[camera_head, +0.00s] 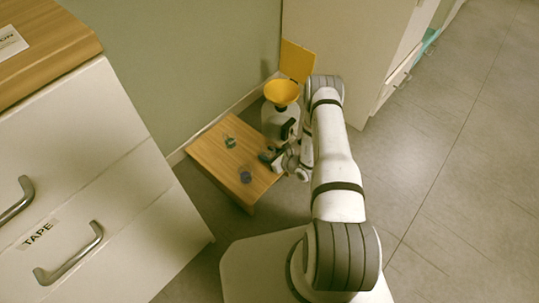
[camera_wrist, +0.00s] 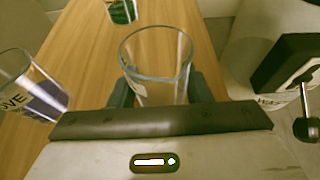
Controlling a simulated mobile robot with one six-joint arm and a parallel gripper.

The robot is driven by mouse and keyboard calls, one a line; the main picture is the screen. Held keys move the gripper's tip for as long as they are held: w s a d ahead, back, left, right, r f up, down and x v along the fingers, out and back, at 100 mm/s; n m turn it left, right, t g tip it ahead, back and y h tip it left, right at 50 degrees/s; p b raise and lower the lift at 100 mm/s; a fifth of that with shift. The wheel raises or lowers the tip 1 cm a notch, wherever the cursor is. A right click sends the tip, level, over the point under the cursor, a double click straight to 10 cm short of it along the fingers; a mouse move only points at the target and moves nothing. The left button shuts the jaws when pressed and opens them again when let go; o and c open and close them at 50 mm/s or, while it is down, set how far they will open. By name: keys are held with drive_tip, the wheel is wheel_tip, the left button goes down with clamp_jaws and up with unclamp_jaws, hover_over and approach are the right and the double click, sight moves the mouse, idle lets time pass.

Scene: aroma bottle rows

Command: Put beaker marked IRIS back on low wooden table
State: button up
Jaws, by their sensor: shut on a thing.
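The low wooden table (camera_head: 208,150) stands against the wall, and its top also fills the left and middle of the wrist view (camera_wrist: 75,50). My gripper (camera_wrist: 163,90) is shut on a clear glass beaker (camera_wrist: 157,68), which looks empty and upright over the table top. Its pale marking is mostly hidden and I cannot read it. I cannot tell whether its base touches the table. In the head view my gripper (camera_head: 272,156) is at the table's right side. A beaker with blue-violet contents (camera_wrist: 40,97), lettered "OVE", and a green one (camera_wrist: 122,10) are on the table.
A large bottle (camera_head: 272,122) with a yellow funnel (camera_head: 282,92) stands at the table's back right, close to my gripper. A yellow panel (camera_head: 297,60) is behind it. A drawer cabinet (camera_head: 110,200) marked TAPE is at left. The floor at right is clear.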

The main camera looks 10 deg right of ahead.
drive_tip(key=shift+f, duration=0.15)
drive_tip(key=o, duration=1)
